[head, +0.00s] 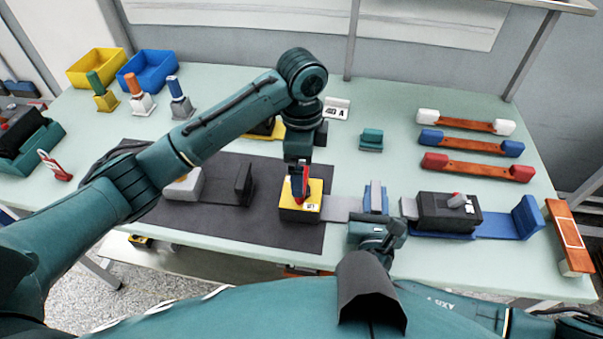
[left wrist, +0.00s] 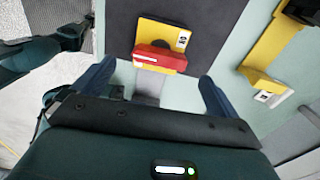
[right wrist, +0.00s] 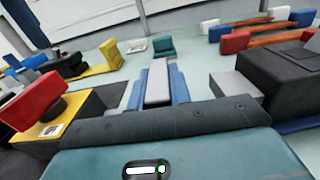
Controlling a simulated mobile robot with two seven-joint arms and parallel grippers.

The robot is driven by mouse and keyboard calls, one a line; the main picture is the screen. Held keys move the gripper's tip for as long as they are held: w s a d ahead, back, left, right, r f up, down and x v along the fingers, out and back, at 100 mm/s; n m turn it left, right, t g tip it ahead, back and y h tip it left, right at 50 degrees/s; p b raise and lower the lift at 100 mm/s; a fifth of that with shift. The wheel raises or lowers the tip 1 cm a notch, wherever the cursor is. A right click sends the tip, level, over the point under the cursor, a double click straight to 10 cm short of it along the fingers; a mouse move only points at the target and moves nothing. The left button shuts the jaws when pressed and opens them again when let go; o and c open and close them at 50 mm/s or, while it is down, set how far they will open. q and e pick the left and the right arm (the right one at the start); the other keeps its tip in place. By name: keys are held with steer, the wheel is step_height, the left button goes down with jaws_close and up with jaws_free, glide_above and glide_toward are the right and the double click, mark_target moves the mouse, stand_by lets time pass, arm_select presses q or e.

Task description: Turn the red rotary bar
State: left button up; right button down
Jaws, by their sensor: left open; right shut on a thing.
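The red rotary bar (head: 301,196) sits on a yellow box (head: 288,213) at the edge of the black mat. In the left wrist view the red bar (left wrist: 160,59) lies across the yellow box (left wrist: 164,35). My left gripper (left wrist: 157,74) is open, with its fingers on either side of the bar's ends; I cannot tell whether they touch it. In the right wrist view the red bar (right wrist: 32,103) shows at the left. My right gripper (head: 376,197) is shut on a grey block (right wrist: 157,84), right of the yellow box. The block's lower part is hidden.
A black device with a grey knob (head: 450,210) stands on a blue base to the right. Red, blue and white-ended bars (head: 478,167) lie at the back right. A small teal block (head: 371,139) stands behind. Yellow and blue bins (head: 150,72) are back left.

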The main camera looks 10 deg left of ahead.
arm_select(q)
step_height(320, 180, up, 7)
steer(key=shift+f, duration=0.15)
stand_by(0.4)
arm_select(e)
steer(key=c, duration=1.2)
jaws_free()
steer(key=shift+s, duration=0.1)
